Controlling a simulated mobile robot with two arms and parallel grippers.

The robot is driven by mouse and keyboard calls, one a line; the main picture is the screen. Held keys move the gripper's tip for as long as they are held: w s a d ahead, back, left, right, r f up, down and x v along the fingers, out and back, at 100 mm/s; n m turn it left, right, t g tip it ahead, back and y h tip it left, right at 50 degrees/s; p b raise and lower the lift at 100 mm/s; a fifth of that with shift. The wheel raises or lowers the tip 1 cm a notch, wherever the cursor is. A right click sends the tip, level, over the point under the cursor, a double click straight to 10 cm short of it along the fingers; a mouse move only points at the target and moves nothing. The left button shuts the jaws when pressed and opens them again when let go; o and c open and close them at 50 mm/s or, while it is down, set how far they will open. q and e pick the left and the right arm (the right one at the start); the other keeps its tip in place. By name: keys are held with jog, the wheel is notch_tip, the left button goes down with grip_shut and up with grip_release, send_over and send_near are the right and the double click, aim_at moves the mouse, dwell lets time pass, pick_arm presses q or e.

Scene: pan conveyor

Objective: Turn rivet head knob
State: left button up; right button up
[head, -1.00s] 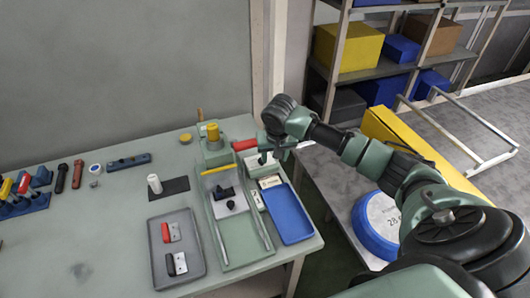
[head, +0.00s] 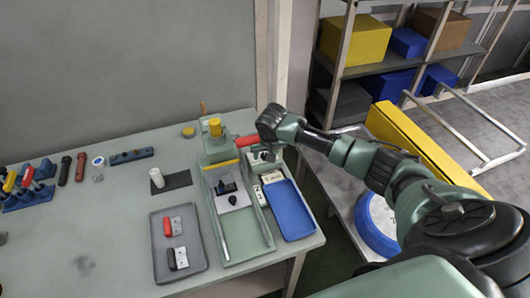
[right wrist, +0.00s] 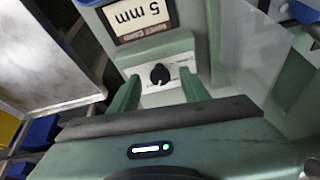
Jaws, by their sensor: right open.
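The green riveting machine (head: 217,150) stands at the back right of the bench, with a yellow cap and a red handle (head: 247,140). In the right wrist view a black knob (right wrist: 160,74) sits on a pale dial plate with small markings, on a green housing below a "5 mm" display (right wrist: 138,18). My right gripper (right wrist: 161,78) is open, with its green fingers on either side of the knob. I see no clear contact between fingers and knob. In the head view my right gripper (head: 263,156) is beside the machine, partly hidden by the wrist. My left gripper is out of view.
A blue tray (head: 290,210) lies right of the machine. A grey tray (head: 160,262) with a red-handled and a black-handled part lies to the left. A white cylinder (head: 157,178) stands on a dark mat. Shelves (head: 385,63) stand behind at the right.

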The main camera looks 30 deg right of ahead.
jog(key=shift+c, duration=0.3)
grip_shut()
